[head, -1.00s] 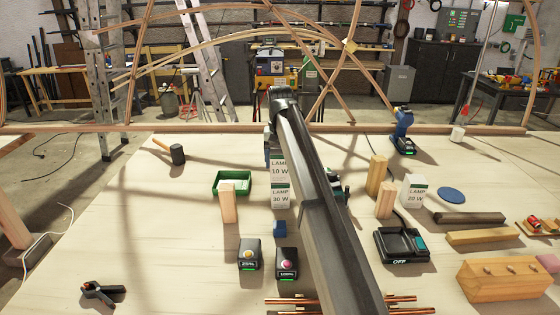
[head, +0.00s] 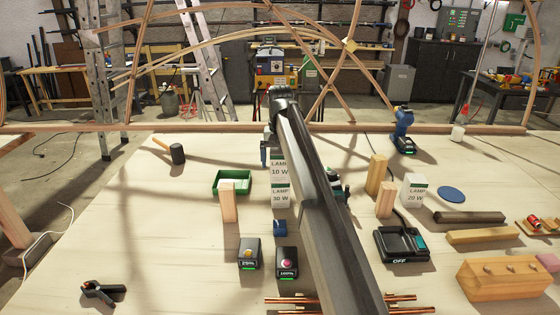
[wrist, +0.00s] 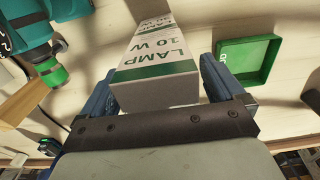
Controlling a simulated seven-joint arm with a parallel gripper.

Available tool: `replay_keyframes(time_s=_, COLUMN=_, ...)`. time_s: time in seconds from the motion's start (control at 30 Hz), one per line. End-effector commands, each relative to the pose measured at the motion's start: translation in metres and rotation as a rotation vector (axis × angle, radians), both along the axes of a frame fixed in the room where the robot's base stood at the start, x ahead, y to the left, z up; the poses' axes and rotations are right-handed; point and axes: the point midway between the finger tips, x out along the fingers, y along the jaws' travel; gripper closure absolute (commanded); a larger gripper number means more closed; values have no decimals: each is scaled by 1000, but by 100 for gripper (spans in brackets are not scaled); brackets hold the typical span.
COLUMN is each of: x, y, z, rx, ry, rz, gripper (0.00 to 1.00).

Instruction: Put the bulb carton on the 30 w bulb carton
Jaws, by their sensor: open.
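The bulb carton, a white and green box marked LAMP 10 W (head: 279,170), stands upright on the 30 W bulb carton (head: 280,196) and looks to rest on it. My arm hides the right side of both in the head view. In the wrist view the 10 W carton (wrist: 158,68) lies between the two blue fingers of my gripper (wrist: 158,95), with a gap at least on the right side. The 30 W carton (wrist: 155,22) shows in part beyond it. My gripper is open around the 10 W carton.
A green tray (head: 232,194) and a wooden block (head: 228,204) stand left of the stack. A 20 W carton (head: 413,190) and wooden blocks stand right. The table's left is mostly clear.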

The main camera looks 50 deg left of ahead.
Motion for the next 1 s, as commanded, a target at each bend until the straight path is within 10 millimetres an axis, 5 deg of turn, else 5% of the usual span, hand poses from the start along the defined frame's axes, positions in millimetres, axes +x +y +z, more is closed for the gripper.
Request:
replay_keyframes(time_s=0.6, x=1, y=1, z=98, rx=1, ry=-1, rz=0, gripper=5)
replay_keyframes(time_s=1.0, x=0, y=0, z=121, rx=0, ry=0, rz=0, gripper=5)
